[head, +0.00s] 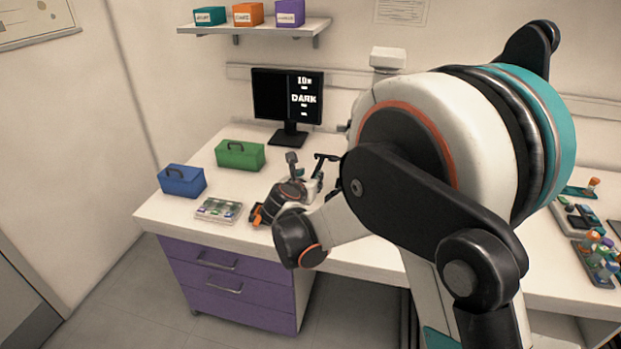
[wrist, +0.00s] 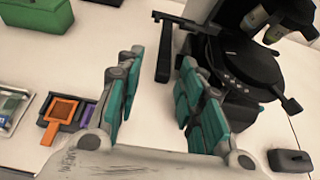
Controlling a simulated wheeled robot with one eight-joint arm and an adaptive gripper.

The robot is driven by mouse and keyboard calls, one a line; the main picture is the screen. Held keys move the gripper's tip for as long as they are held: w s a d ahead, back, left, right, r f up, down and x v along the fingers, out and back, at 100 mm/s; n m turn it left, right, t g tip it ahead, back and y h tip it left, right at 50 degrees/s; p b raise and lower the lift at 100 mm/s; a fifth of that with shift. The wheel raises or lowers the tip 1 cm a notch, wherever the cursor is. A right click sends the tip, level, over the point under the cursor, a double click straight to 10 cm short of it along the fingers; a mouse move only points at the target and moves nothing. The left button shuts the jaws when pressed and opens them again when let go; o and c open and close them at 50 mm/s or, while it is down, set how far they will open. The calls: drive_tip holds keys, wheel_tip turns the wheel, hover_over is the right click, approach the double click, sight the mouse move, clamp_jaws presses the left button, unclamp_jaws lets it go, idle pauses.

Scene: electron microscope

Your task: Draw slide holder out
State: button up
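In the wrist view, an orange holder (wrist: 63,108) with a square mesh-like panel and a short tab lies in a dark block at the left, beside a purple piece (wrist: 88,113). I take the orange piece for the slide holder. My gripper (wrist: 160,72) is open, its teal-padded fingers wide apart with nothing held. The orange holder is outside the fingers, to their left. A black microscope (wrist: 250,70) with a round stage stands beyond the right finger. In the head view, my arm hides most of the microscope, and orange (head: 256,214) shows beside my wrist.
A black bar (wrist: 165,48) stands on the white bench between and beyond my fingertips. A green box (head: 240,155), a blue box (head: 182,180) and a slide tray (head: 219,210) stand at the left. A small dark box (wrist: 290,160) lies right. A monitor (head: 288,97) reads "DARK".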

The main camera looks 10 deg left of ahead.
drive_tip(key=v, duration=0.9)
drive_tip(key=shift+s+r, duration=0.15)
drive_tip(key=shift+s, duration=0.2)
